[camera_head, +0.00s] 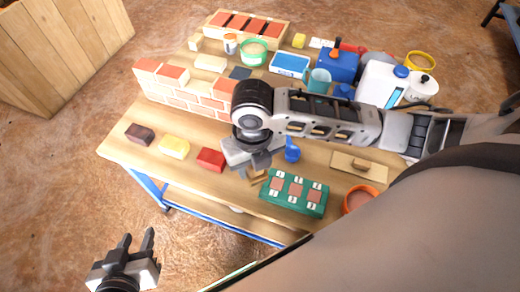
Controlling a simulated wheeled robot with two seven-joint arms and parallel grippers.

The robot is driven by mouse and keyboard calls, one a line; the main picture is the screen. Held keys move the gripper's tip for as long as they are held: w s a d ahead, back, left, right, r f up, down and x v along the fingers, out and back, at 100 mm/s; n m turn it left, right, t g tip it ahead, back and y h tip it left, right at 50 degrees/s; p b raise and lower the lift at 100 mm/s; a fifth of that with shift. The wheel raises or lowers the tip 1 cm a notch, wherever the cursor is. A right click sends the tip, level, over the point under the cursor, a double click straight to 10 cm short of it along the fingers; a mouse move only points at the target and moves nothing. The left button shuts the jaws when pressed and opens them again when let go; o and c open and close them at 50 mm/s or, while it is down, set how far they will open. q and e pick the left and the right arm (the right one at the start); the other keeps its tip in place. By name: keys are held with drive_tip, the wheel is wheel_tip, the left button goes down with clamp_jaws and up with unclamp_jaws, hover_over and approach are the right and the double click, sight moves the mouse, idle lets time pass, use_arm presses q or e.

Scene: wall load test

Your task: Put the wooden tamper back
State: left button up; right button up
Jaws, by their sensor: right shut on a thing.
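My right gripper (255,163) reaches in from the right over the front middle of the table and points down. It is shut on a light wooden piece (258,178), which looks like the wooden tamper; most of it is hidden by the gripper. I cannot tell whether the piece touches the tabletop. My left gripper (137,240) is at the lower left, off the front of the table, with its two fingers apart and nothing between them.
A green panel (278,202) with reddish tiles lies right of my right gripper. Brown (139,134), yellow (174,147) and red (211,159) blocks lie left. A low brick wall (180,91) stands behind. A wooden float (350,161) lies right. Containers crowd the back right.

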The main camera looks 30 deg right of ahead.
drive_tip(key=w+d+f, duration=0.2)
drive_tip(key=w+f, duration=0.1)
drive_tip(key=w+d+f+b, duration=0.1)
drive_tip(key=w+d+f, duration=0.1)
drive_tip(key=w, duration=0.1)
drive_tip(key=w+d+f+b, duration=0.1)
drive_tip(key=w+d+f, duration=0.1)
drive_tip(key=w+f, duration=0.1)
drive_tip(key=shift+w+d+f, duration=0.25)
drive_tip(key=shift+w+f, duration=0.05)
drive_tip(key=shift+w, duration=0.2)
drive_tip(key=shift+w+d+f, duration=0.15)
drive_tip(key=shift+w+f, duration=0.05)
drive_tip(key=shift+f, duration=0.1)
drive_tip(key=shift+w+f+b, duration=0.1)
drive_tip(key=shift+f+b, duration=0.2)
drive_tip(key=shift+f, duration=1.25)
drive_tip(key=shift+f, duration=0.1)
drive_tip(key=shift+d+f, duration=0.1)
drive_tip(key=o, duration=1)
